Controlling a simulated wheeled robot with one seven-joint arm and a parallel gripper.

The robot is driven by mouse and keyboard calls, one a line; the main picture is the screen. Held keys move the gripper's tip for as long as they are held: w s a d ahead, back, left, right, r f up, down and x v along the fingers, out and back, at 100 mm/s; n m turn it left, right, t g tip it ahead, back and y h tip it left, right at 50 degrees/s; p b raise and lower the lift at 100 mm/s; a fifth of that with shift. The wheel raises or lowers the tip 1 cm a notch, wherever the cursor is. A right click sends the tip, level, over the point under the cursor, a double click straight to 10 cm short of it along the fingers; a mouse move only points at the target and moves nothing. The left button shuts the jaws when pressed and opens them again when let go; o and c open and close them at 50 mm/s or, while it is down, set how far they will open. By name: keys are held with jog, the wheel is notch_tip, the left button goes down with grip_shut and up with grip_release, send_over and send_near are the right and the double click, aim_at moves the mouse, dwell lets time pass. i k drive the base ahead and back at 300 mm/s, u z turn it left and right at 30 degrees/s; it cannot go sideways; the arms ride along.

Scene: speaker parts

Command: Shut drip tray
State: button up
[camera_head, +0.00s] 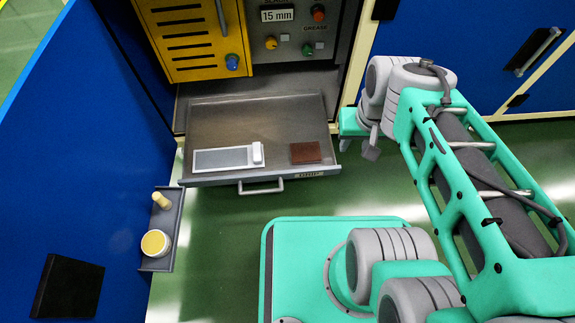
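The drip tray (262,115) is a grey metal drawer, pulled well out from the bottom of the cabinet. Its front carries a handle (260,188) and a small label. A light grey flat piece (220,158) and a dark brown block (305,153) lie in it towards the front. My gripper (370,152) is just right of the tray's front right corner, partly hidden behind my own wrist. It appears apart from the handle. The frame does not show whether its fingers are open or shut.
A blue door (80,150) stands open on the left, with a small shelf (157,262) holding a yellow-topped pot (155,243). Above the tray are a yellow vented panel (195,40) and a control panel (295,45). Green floor (225,225) is clear before the tray.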

aim_at(277, 120)
jog(key=z, duration=0.1)
jog(key=k, duration=0.8)
jog(key=u, duration=0.8)
jog(key=i, duration=0.95)
jog(key=z, duration=1.05)
jog(key=k, duration=0.65)
jog(key=u, duration=1.7)
